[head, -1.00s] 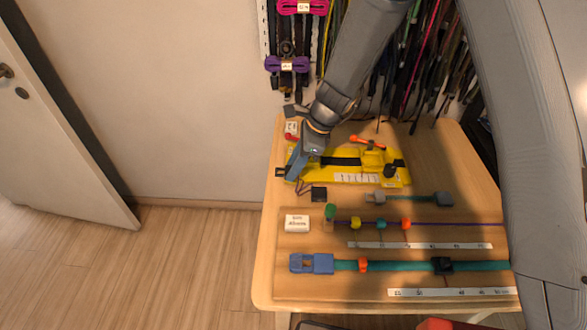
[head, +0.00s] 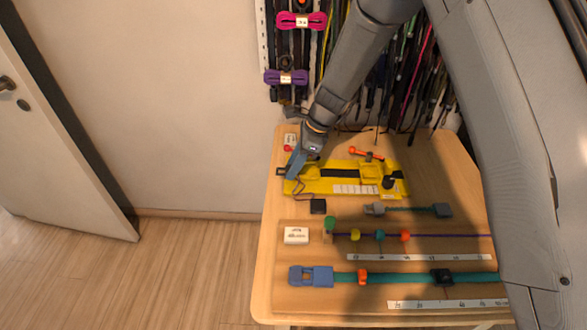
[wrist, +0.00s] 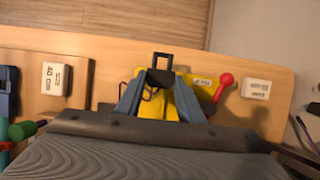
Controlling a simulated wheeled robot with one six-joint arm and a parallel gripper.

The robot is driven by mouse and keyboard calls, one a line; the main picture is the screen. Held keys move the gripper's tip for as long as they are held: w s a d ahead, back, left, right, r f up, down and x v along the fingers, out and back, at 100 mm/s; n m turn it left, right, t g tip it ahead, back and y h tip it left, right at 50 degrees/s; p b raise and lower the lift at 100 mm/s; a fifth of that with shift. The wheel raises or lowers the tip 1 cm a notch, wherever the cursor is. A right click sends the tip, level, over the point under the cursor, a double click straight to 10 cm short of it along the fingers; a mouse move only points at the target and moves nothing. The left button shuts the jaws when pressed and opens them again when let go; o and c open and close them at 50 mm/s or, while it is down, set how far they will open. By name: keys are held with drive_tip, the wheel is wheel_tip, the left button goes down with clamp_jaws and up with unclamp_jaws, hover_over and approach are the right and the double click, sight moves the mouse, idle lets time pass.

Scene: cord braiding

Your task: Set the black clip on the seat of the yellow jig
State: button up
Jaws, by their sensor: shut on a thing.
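The yellow jig (head: 316,186) lies on the table, with a black strap (head: 342,173) along its middle and a black knob (head: 390,182) at its right end. My gripper (head: 290,171) is at the jig's left end. It is shut on the black clip (wrist: 162,76), whose open frame (wrist: 163,60) points away from my wrist past the jig's edge. The frame also shows left of the fingers in the head view (head: 280,172). The jig (wrist: 152,108) shows behind and between the fingers in the wrist view. The fingers hide the seat, and I cannot tell whether the clip touches it.
A small black block (head: 318,206) with a thin cord lies in front of the jig. A red-ended lever (wrist: 224,79) stands beside it. A white label block (head: 296,235), a grey buckle strap (head: 410,210) and a board with beaded cords (head: 290,255) fill the front.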

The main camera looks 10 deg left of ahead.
drive_tip(key=shift+w+a+b, duration=0.2)
drive_tip(key=shift+w+b, duration=0.05)
drive_tip(key=shift+w, duration=0.85)
drive_tip(key=shift+w+a+b, duration=0.2)
drive_tip(key=shift+w, duration=0.9)
drive_tip(key=shift+w+d+p, duration=0.15)
drive_tip(key=shift+w+d, duration=0.05)
drive_tip(key=shift+d, duration=0.85)
drive_tip(key=shift+w+d+p, duration=0.1)
drive_tip(key=shift+w+d, duration=0.1)
drive_tip(key=shift+d, duration=0.85)
drive_tip(key=shift+w+d+p, duration=0.15)
drive_tip(key=shift+w+d, duration=0.05)
drive_tip(key=shift+d, duration=0.85)
drive_tip(key=shift+f, duration=0.45)
